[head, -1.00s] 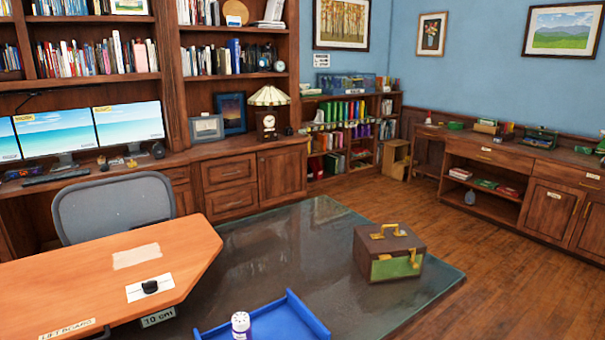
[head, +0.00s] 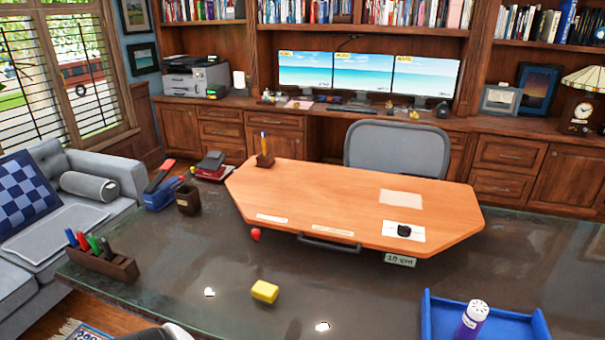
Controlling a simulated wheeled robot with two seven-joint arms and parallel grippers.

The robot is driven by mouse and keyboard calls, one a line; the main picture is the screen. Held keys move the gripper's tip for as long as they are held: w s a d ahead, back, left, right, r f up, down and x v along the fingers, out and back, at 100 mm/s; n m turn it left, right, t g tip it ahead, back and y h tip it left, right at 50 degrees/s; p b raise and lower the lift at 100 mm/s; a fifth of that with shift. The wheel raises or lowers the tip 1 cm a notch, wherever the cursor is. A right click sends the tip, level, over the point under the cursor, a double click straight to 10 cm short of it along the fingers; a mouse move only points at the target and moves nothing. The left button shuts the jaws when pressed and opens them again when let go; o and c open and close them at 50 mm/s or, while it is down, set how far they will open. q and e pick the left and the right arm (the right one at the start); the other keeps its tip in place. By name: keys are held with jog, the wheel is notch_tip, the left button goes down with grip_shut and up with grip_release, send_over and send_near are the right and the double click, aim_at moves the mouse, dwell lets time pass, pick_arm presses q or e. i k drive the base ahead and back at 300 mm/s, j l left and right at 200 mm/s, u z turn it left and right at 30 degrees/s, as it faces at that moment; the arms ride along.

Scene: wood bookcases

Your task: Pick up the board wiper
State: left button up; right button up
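A small yellow block (head: 265,291), which looks like the board wiper, lies on the dark glass tabletop in the lower middle of the head view. It is in front of the orange wooden board (head: 335,197) and apart from other objects. A small black object (head: 404,230) sits on a white card on the board's right part; I cannot tell what it is. Neither of my grippers can be made out. A white and black rounded shape shows at the bottom edge, left of the yellow block, but too little of it to identify.
A pen holder (head: 102,263) with several markers stands on the table's left end. A blue tray (head: 430,320) and a white-capped purple bottle (head: 472,320) are at lower right. A small red object (head: 255,234) lies by the board's front edge. Glass around the yellow block is clear.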

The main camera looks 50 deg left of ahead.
aim_at(263, 292)
jog(key=u, duration=1.9)
